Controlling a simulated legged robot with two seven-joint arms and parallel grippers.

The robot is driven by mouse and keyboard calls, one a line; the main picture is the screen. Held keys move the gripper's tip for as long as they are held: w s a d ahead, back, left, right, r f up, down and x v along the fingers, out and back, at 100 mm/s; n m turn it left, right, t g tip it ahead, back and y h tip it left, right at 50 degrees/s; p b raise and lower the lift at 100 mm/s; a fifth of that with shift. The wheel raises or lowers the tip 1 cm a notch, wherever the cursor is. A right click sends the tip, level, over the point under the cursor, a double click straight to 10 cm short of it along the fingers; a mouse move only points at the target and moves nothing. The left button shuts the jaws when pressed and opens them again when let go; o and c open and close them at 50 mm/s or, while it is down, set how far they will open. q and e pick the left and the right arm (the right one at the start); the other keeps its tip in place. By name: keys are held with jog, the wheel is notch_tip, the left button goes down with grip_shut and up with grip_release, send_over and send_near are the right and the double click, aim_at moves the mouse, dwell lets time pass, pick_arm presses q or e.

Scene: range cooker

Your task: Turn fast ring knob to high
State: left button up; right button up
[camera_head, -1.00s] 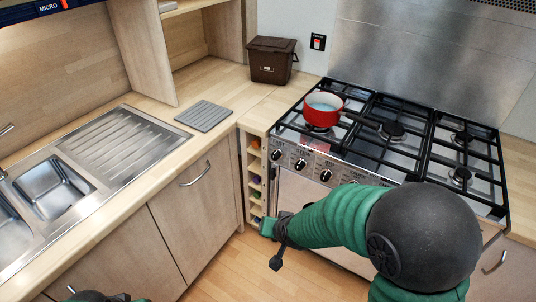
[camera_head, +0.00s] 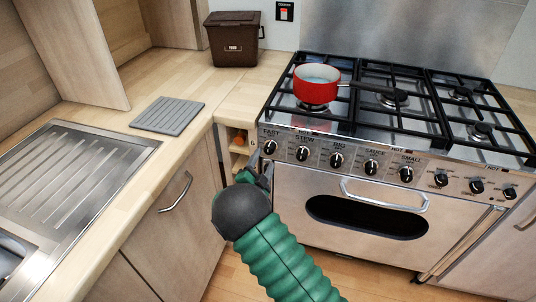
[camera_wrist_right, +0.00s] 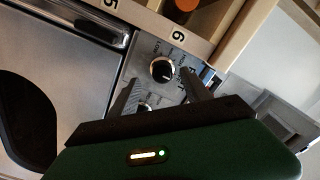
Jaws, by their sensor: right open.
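The fast ring knob (camera_head: 270,147) is the leftmost black knob on the steel cooker panel, under the label FAST. It also shows in the right wrist view, as a black and silver knob (camera_wrist_right: 162,69) just beyond my right fingertips. My right gripper (camera_head: 262,167) is at the panel's left end, just below and left of this knob. In the wrist view my right gripper (camera_wrist_right: 160,92) is open, its fingers apart on either side of the line to the knob. I cannot tell whether they touch it. My left gripper is not in view.
Several other knobs, starting with the stew knob (camera_head: 302,153), run along the panel. A red pan (camera_head: 317,86) stands on the left rear of the hob. An oven handle (camera_head: 385,196) sticks out below. A wooden rack (camera_head: 238,140) is close to the left of my gripper.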

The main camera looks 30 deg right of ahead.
aim_at(267, 153)
jog(key=x, duration=0.5)
jog(key=shift+w+a+r, duration=0.1)
jog(key=shift+a, duration=0.05)
jog(key=shift+d, duration=0.4)
jog(key=shift+a, duration=0.3)
jog(key=c, duration=1.2)
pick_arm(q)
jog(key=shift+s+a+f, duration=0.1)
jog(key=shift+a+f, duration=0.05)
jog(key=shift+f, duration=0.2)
pick_arm(e)
jog(key=shift+o, duration=0.2)
